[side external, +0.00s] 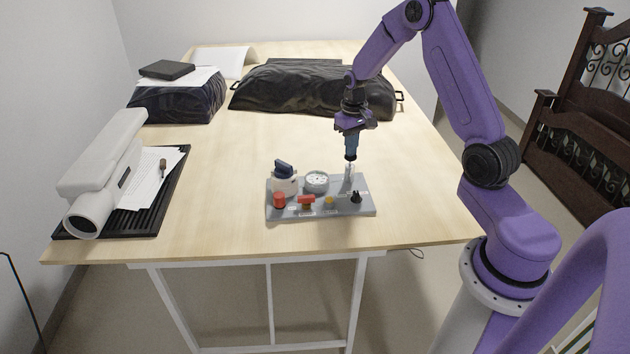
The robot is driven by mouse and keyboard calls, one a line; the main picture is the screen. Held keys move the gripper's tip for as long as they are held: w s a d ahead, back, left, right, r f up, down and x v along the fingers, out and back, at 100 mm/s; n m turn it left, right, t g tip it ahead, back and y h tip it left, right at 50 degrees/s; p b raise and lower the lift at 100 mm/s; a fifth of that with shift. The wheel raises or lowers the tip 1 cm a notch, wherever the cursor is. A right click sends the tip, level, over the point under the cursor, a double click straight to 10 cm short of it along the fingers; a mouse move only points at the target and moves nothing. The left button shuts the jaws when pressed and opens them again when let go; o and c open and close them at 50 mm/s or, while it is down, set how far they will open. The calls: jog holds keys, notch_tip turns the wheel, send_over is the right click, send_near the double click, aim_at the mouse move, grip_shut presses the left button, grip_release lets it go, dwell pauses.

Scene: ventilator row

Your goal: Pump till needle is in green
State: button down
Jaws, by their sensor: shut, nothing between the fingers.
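A grey panel (320,211) lies near the front edge of the table. A round white-faced gauge (317,180) sits at its back middle; its needle and any green band are too small to read. A pale canister with a dark blue top (284,176) stands at the back left of the panel. A thin, light upright part (348,172) rises at the back right. My gripper (351,158) points down just above this upright part, shut and empty. I cannot tell whether they touch.
A red knob (279,199), a red handle (306,200), a small orange knob (329,202) and a black knob (356,197) line the panel's front. A white device (103,170) stands left on a black tray (168,190). Black bags (310,88) lie behind.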

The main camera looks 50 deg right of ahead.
jog(key=shift+r, duration=0.45)
jog(key=shift+f, duration=0.1)
dwell(0.6)
jog(key=shift+r, duration=2.1)
